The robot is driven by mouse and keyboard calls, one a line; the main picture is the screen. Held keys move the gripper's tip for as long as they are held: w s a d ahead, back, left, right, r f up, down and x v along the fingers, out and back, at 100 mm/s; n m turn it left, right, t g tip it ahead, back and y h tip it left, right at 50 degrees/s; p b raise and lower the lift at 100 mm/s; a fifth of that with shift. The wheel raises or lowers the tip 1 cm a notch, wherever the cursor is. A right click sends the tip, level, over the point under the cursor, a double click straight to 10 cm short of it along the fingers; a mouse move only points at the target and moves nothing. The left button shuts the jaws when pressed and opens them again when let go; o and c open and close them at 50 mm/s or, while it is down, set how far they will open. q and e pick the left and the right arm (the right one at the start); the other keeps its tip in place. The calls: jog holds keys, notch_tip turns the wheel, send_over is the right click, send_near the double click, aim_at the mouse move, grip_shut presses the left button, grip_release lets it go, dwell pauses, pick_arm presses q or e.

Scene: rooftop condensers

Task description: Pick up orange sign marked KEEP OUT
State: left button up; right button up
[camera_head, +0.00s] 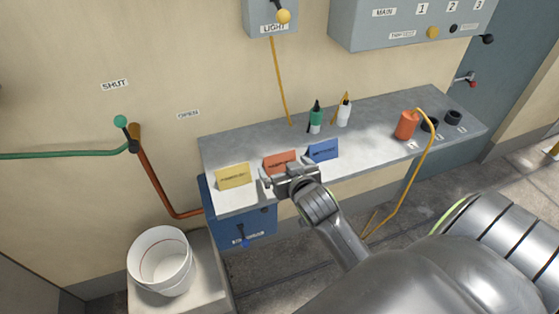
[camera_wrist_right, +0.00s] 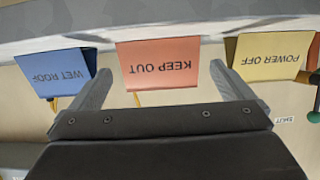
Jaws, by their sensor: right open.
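The orange sign (camera_head: 281,162) marked KEEP OUT stands on the grey shelf between a yellow sign and a blue sign. In the right wrist view the sign (camera_wrist_right: 158,64) appears upside down, between the two finger lines and beyond the fingertips. My right gripper (camera_head: 287,175) is open in front of the sign, and hides its lower part in the head view. In the right wrist view the open fingers (camera_wrist_right: 166,80) hold nothing. I cannot tell whether a fingertip touches the sign. My left gripper is not in view.
The yellow POWER OFF sign (camera_head: 233,176) and blue WET ROOF sign (camera_head: 322,151) stand close on either side. Green (camera_head: 316,119) and white (camera_head: 345,111) bottles stand behind on the shelf (camera_head: 368,153). An orange canister (camera_head: 406,126) stands to the right. A white bucket (camera_head: 160,260) is below left.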

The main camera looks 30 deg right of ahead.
aim_at(278, 158)
jog(key=shift+p+x, duration=0.7)
jog(key=shift+x, duration=2.4)
jog(key=shift+r, duration=0.2)
jog(key=shift+c, duration=0.3)
jog(key=c, duration=0.8)
